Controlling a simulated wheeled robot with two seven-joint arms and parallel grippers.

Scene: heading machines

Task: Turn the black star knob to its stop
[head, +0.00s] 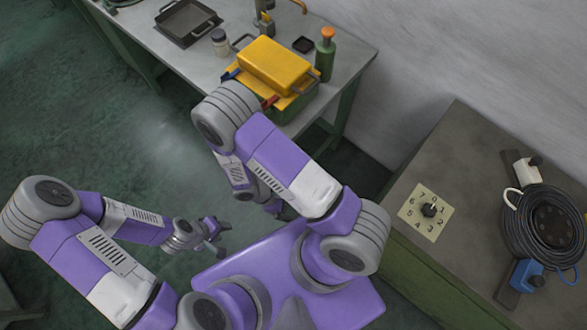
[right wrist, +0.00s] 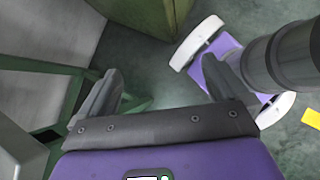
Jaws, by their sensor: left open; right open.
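The black star knob (head: 430,210) sits on a square cream dial plate (head: 412,206) with numbers around it, on top of the bench at the right. Its exact pointer direction is too small to read. My left gripper (head: 225,239) is open and empty over the floor, left of my base and far from the knob. My right gripper shows in the right wrist view (right wrist: 160,68), open with nothing between its fingers. In the head view my right arm mostly hides it. The knob does not show in the right wrist view.
The right bench (head: 462,160) also carries a black cable coil (head: 545,228), with a white connector (head: 524,170) and a blue one (head: 528,273). The grey table (head: 215,70) behind holds a yellow-lidded box (head: 275,66), a green bottle (head: 325,55) and a tray (head: 187,20). Bench space around the dial is clear.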

